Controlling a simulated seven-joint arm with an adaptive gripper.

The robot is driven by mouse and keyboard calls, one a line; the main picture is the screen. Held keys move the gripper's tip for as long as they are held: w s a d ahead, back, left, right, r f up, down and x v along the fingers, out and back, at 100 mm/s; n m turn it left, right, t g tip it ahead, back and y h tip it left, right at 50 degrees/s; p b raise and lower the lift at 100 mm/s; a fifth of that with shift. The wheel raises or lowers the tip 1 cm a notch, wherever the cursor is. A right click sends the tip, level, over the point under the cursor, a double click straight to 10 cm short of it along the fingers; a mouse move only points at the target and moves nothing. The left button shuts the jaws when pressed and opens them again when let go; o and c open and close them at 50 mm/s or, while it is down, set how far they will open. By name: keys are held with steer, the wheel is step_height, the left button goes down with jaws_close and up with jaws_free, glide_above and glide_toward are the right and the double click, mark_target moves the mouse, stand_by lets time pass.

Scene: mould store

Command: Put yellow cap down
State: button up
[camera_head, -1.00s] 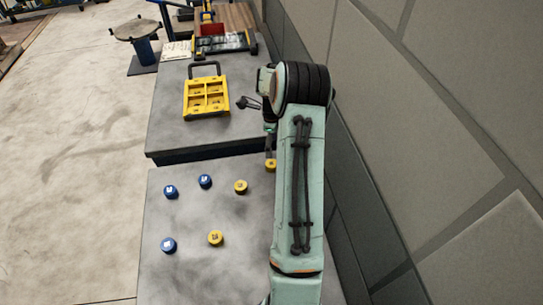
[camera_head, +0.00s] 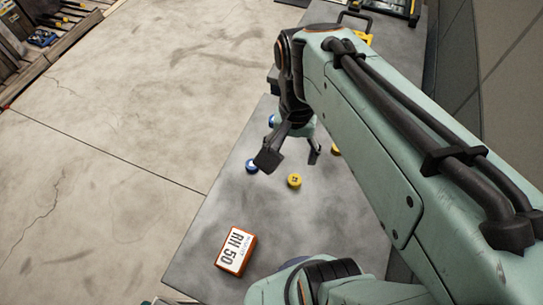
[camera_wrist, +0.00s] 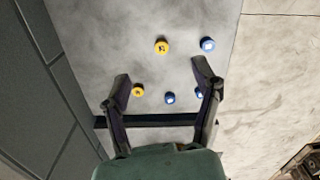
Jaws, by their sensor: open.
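In the head view, my gripper (camera_head: 290,160) is open above the table, with its two fingers spread apart. A yellow cap (camera_head: 295,180) lies on the table just below the fingers in the picture. Another yellow cap (camera_head: 335,150) shows to the right of the fingers, partly covered by my arm. The wrist view shows two yellow caps (camera_wrist: 161,46) (camera_wrist: 138,90) lying on the table and nothing held between the fingertips (camera_wrist: 163,78). I cannot tell whether a third yellow cap is hidden behind my arm.
Blue caps (camera_head: 252,166) (camera_wrist: 207,44) stand among the yellow ones. An orange-edged box marked RH 50 (camera_head: 236,250) lies on the near table (camera_head: 205,265). A yellow tray (camera_head: 362,38) on the far table is mostly hidden by my arm. A wall runs along the right.

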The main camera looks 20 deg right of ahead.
steer(key=s+a+f+n, duration=0.1)
steer(key=s+a+n, duration=0.4)
steer(key=s+n, duration=0.2)
steer(key=shift+s+a+f+n+y, duration=0.2)
steer(key=shift+s+n+y, duration=0.15)
steer(key=shift+s, duration=0.2)
